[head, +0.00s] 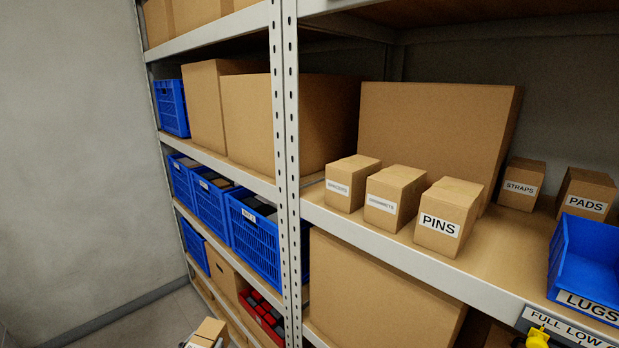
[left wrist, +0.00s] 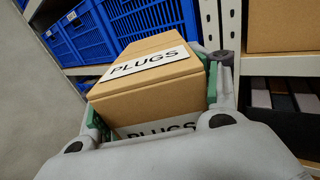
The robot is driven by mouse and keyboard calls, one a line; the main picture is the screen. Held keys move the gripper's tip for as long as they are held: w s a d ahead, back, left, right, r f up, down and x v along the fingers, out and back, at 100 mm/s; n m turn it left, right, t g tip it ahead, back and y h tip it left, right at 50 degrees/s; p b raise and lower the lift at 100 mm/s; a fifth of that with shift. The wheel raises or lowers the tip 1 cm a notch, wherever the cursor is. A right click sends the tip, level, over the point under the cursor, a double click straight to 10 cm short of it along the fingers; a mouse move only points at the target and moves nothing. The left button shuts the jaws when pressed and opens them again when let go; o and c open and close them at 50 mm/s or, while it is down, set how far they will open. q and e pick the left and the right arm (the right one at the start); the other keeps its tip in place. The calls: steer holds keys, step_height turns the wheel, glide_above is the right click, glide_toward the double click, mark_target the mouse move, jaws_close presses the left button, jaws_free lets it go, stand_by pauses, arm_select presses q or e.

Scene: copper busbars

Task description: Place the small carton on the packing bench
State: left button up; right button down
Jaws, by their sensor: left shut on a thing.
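The small carton (left wrist: 150,85) is brown cardboard with white PLUGS labels on two faces. It fills the middle of the left wrist view. My left gripper (left wrist: 154,100) is shut on it, with a green-padded finger against each side. In the head view the carton (head: 209,332) shows at the bottom edge, low in front of the shelves and partly cut off by the frame. My right gripper is not in view. No packing bench is in view.
A metal shelf rack (head: 291,180) fills the middle and right. Its shelves hold blue crates (head: 255,245), large boxes (head: 430,130), small labelled cartons such as PINS (head: 448,220), and a blue LUGS bin (head: 590,260). Grey floor (head: 150,325) shows at lower left, beside a plain wall (head: 70,150).

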arm_select(q)
steer(key=shift+s+a+f, duration=0.25)
steer(key=shift+s+f, duration=0.5)
steer(key=shift+s, duration=0.25)
steer(key=shift+w+d+y, duration=0.1)
steer(key=shift+d+y, duration=0.1)
steer(key=shift+y, duration=0.1)
steer(key=shift+d+n+y, duration=0.3)
steer(key=shift+d+n, duration=0.1)
steer(key=shift+d+n+t+y, duration=0.3)
steer(key=shift+d+n+y, duration=0.2)
steer(key=shift+d+y, duration=0.4)
steer(key=shift+w+d+r+n+y, duration=0.15)
steer(key=shift+d+n+y, duration=0.2)
steer(key=shift+d, duration=0.35)
steer(key=shift+s+d+r+n+y, duration=0.15)
steer(key=shift+d+n+y, duration=0.1)
steer(key=shift+d+y, duration=0.3)
steer(key=shift+w+d, duration=0.15)
